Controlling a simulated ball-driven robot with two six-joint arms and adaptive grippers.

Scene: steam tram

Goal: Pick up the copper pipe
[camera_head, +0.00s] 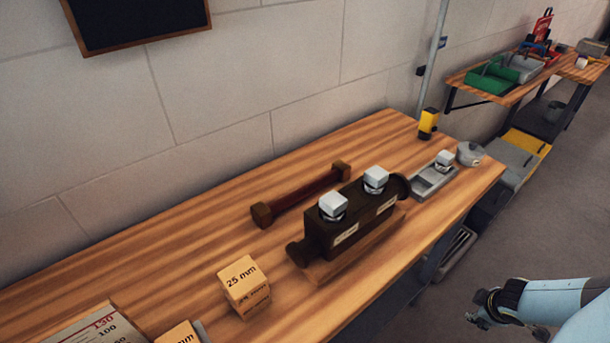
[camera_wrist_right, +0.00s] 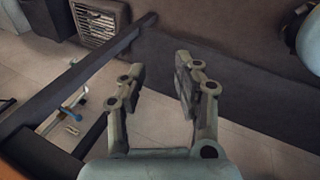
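The copper pipe (camera_head: 302,196) looks to be the reddish-brown bar with blocky brown ends. It lies on the wooden workbench (camera_head: 215,215) near the wall, behind a dark valve block. My right gripper (camera_head: 480,310) is in the lower right of the head view, off the bench's front side and well away from the pipe. In the right wrist view, the right gripper (camera_wrist_right: 160,78) has its fingers apart, with nothing between them. The pipe does not show in that view. My left gripper is not in view.
The dark valve block (camera_head: 350,222) with two pale square caps stands in front of the pipe. A "25 mm" wooden block (camera_head: 242,286), a yellow-black item (camera_head: 428,124) and a grey tray (camera_head: 432,183) are also on the bench. A green bin (camera_head: 490,78) is on a far shelf.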

